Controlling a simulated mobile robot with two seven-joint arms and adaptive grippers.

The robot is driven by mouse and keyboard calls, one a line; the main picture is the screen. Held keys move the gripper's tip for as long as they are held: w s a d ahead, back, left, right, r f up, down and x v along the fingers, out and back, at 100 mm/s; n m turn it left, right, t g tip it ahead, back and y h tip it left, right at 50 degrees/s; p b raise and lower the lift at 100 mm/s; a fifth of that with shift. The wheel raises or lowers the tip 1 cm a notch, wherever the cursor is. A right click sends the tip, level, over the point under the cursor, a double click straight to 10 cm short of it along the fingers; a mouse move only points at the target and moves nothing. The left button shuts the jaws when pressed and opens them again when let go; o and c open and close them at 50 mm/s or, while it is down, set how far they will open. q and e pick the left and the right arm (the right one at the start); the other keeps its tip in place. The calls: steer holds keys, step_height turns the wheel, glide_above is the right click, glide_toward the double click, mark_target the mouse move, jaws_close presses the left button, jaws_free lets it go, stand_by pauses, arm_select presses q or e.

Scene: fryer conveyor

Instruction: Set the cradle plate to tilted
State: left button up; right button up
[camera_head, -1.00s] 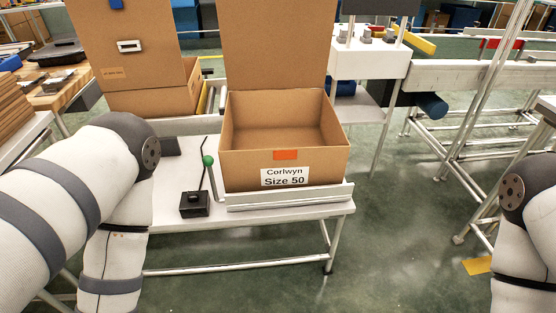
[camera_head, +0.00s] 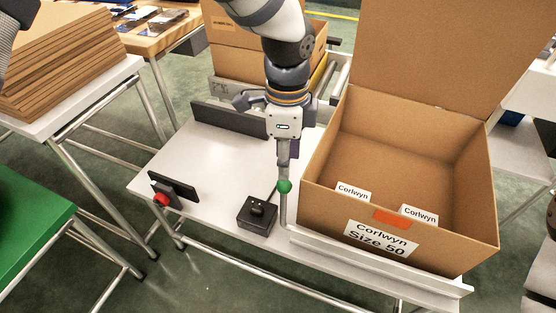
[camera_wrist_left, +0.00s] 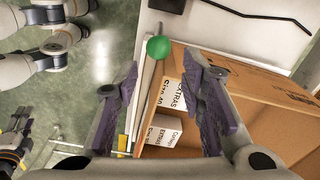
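The cradle plate (camera_head: 377,262) is a pale metal plate with a front lip, under an open cardboard box (camera_head: 330,211) labelled "Corlwyn Size 50". It appears to lie flat along the table; the box hides most of it. A thin lever with a green knob (camera_head: 285,187) stands upright at the plate's left end. My left gripper (camera_head: 287,160) points down just above and behind the knob. In the left wrist view my left gripper (camera_wrist_left: 166,78) has its fingers wide apart, with the green knob (camera_wrist_left: 160,48) just beyond the gap. No grip on it shows.
A black box (camera_head: 257,213) stands left of the lever. A red button (camera_head: 161,199) on a black bracket is at the table's left end. The white tabletop (camera_head: 215,175) between is clear. Stacked cardboard (camera_head: 70,60) and a green table (camera_head: 30,230) are further left.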

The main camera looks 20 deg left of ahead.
mark_target(284, 192)
arm_select(q)
steer(key=shift+w+a+r, duration=0.1)
steer(key=shift+w+r, duration=0.1)
steer(key=shift+r, duration=0.05)
steer(key=f, duration=0.3)
steer(key=f+b, duration=0.1)
steer(key=f, duration=0.3)
steer(key=s+f, duration=0.1)
steer(key=f, duration=0.2)
steer(key=shift+f, duration=0.35)
steer(key=shift+w+f, duration=0.1)
steer(key=shift+f, duration=0.3)
arm_select(e)
steer(key=shift+s+f+g, duration=0.3)
steer(key=shift+s+f, duration=0.5)
steer(key=shift+s, duration=0.25)
arm_select(q)
jaws_close()
steer(key=shift+w, duration=0.1)
